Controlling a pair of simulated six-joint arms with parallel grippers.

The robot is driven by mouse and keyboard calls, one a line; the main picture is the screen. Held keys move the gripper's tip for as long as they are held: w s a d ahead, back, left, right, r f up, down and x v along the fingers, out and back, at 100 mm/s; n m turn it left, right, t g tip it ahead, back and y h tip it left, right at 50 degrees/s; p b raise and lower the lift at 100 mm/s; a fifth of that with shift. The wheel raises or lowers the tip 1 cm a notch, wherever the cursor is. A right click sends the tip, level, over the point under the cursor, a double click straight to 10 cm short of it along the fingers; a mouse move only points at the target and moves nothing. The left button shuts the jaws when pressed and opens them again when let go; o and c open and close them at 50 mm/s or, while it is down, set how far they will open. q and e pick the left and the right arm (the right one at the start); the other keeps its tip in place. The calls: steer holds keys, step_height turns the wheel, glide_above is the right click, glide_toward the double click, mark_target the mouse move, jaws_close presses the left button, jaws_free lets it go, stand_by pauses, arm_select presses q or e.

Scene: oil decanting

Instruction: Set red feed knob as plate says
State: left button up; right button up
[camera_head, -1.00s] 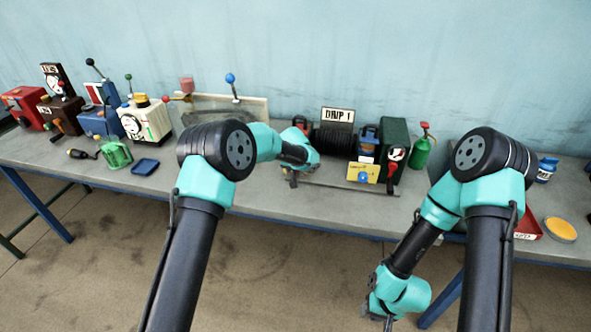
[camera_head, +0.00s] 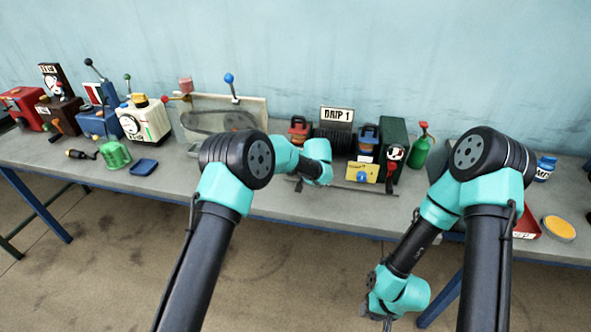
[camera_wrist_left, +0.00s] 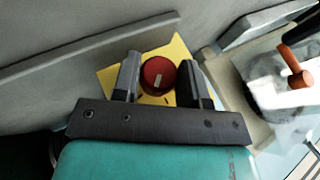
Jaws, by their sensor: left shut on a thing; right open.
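In the left wrist view a round red knob (camera_wrist_left: 157,73) with a pale pointer mark sits on a yellow plate (camera_wrist_left: 112,77). My left gripper (camera_wrist_left: 158,62) has one finger on each side of the knob and is shut on it. In the head view my left gripper (camera_head: 298,184) is low at the front of the bench machine, and the red knob is hidden there. A white sign (camera_head: 337,114) reading "DRIP 1" stands at the back. My right gripper (camera_head: 388,324) hangs open and empty below the bench edge, partly cut off by the frame.
A yellow panel with a blue knob (camera_head: 362,177) stands right of my left gripper. A red-topped container (camera_head: 299,128), a blue-handled one (camera_head: 368,138) and a green bottle (camera_head: 421,150) stand nearby. An orange handle (camera_wrist_left: 296,66) shows in the left wrist view.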

arm_select(q)
steer(key=o, duration=0.9)
